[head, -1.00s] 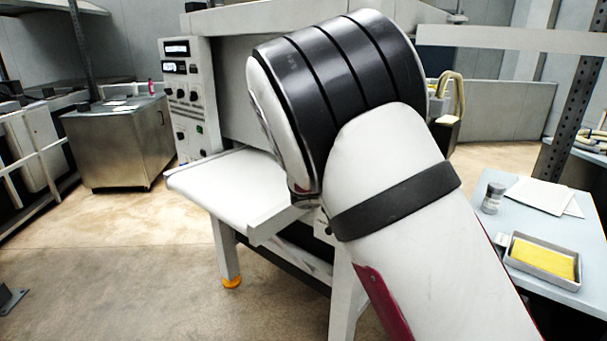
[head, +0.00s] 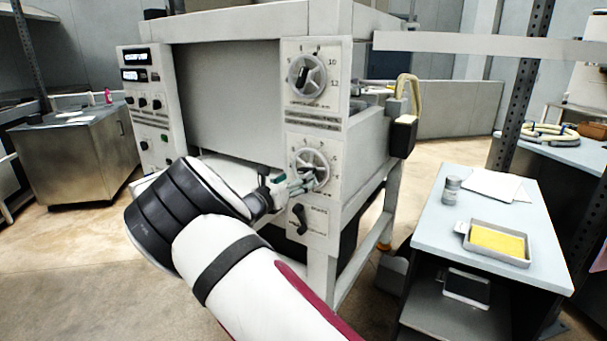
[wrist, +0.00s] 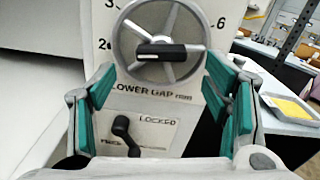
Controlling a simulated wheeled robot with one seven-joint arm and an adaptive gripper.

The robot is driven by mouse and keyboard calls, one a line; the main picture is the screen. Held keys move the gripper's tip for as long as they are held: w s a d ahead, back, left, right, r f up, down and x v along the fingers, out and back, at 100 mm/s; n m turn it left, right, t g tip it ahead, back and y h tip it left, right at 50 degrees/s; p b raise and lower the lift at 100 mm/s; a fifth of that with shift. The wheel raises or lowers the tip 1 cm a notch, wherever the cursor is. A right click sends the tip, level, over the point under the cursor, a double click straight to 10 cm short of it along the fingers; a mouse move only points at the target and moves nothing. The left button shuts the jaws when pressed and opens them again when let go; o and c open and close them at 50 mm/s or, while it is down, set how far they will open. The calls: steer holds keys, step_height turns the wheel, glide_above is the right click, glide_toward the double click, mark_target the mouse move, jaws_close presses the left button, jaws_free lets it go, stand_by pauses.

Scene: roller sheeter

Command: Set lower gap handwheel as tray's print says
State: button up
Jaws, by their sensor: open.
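The lower gap handwheel (head: 309,164) is a spoked metal wheel on the machine's right front panel. In the wrist view the handwheel (wrist: 160,46) has a dark bar lying about level across its hub; 2 and 3 show at left, 6 at upper right. My gripper (head: 293,184) is open in front of it. In the wrist view my gripper (wrist: 162,84) has its green-padded fingers apart, left and right of the wheel's lower part, holding nothing. A black lock lever (wrist: 125,135) sits below, beside the word LOCKED. The tray (head: 527,259) holds something yellow; its print is unreadable.
An upper handwheel (head: 308,76) is above the lower one. The tray shares a side table (head: 425,232) with a jar (head: 450,188) and papers (head: 493,184). A control panel (head: 152,110) is at the machine's left. Open floor lies in front.

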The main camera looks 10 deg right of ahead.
mark_target(305, 170)
steer(key=x, duration=0.5)
steer(key=shift+w+d, duration=0.2)
steer(key=shift+d, duration=0.1)
steer(key=shift+c, duration=0.6)
steer(key=shift+r, duration=0.1)
steer(key=c, duration=1)
